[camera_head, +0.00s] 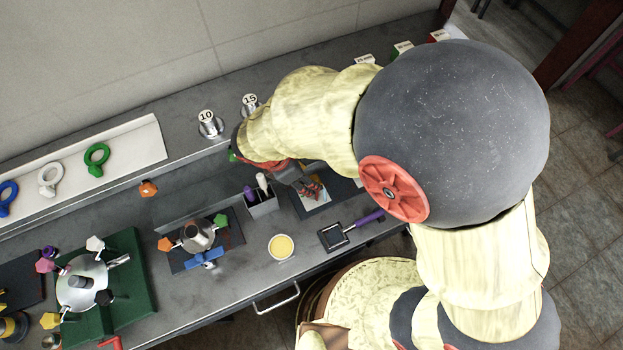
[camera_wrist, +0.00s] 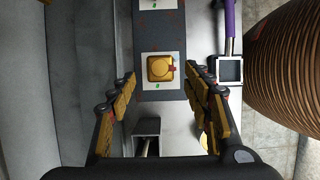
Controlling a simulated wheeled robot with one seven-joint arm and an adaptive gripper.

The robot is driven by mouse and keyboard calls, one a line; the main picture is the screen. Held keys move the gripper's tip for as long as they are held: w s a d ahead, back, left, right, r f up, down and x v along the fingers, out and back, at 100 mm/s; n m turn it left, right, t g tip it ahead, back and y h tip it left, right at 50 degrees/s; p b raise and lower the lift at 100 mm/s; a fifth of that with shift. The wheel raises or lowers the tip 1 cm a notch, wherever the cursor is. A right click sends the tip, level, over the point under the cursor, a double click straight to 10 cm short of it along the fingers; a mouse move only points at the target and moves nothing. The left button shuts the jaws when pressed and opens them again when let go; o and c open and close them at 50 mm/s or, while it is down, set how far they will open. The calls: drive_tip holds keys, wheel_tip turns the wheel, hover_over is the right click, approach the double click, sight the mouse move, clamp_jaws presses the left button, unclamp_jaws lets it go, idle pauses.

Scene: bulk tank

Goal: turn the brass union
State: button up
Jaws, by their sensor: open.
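My gripper (camera_wrist: 160,78) is open, with one finger to the left of the block and one to the right. The fingers appear apart from it and nothing is held.
A grey holder (camera_head: 262,204) with upright handles stands beside the mat. A square frame tool with a purple handle (camera_head: 335,237) and a yellow-filled cup (camera_head: 281,247) lie near the counter's front edge. Steel fittings with coloured knobs (camera_head: 198,235) stand left. A backsplash ledge runs behind.

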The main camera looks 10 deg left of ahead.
drive_tip(key=shift+b+x, duration=0.3)
drive_tip(key=shift+x, duration=1.9)
drive_tip(key=c, duration=1.1)
drive_tip(key=shift+c, duration=0.3)
